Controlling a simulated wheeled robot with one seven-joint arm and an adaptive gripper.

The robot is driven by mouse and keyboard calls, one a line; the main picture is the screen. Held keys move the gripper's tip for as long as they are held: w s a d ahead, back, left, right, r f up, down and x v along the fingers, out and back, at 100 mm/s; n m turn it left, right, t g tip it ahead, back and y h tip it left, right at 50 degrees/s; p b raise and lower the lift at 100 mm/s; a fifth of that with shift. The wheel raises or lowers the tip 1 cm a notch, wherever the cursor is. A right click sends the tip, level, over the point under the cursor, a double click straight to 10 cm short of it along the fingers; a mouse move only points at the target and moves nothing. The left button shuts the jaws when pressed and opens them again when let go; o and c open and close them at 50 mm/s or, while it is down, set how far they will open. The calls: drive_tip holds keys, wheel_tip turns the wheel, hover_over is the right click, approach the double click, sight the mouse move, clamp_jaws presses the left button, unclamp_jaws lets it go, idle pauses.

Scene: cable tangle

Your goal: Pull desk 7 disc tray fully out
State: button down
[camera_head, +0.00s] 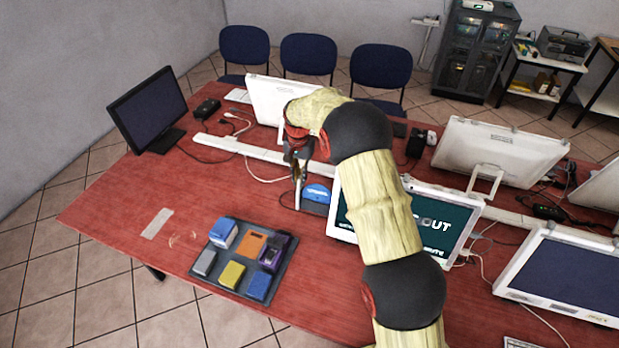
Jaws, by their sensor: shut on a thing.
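The disc tray (315,207) is a dark tray with a blue disc (318,193) on it. It sticks out to the left from the side of a white all-in-one computer (405,225), whose teal screen shows "OUT". My gripper (298,198) points down at the tray's left edge and is shut on it. The fingertips are small here, so the exact contact is hard to see. My arm crosses in front of the computer and hides the middle of its screen. Whether the desk is number 7 cannot be read.
A black tray with colored blocks (210,262) lies on the red table (120,210) at front left. A dark monitor (148,110) stands at far left. More white computers (500,152) and loose cables (255,172) lie behind and right.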

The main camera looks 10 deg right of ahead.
drive_tip(key=shift+w+a, duration=0.3)
drive_tip(key=shift+a, duration=0.1)
drive_tip(key=c, duration=2.2)
unclamp_jaws()
wheel_tip(320, 180, up, 12)
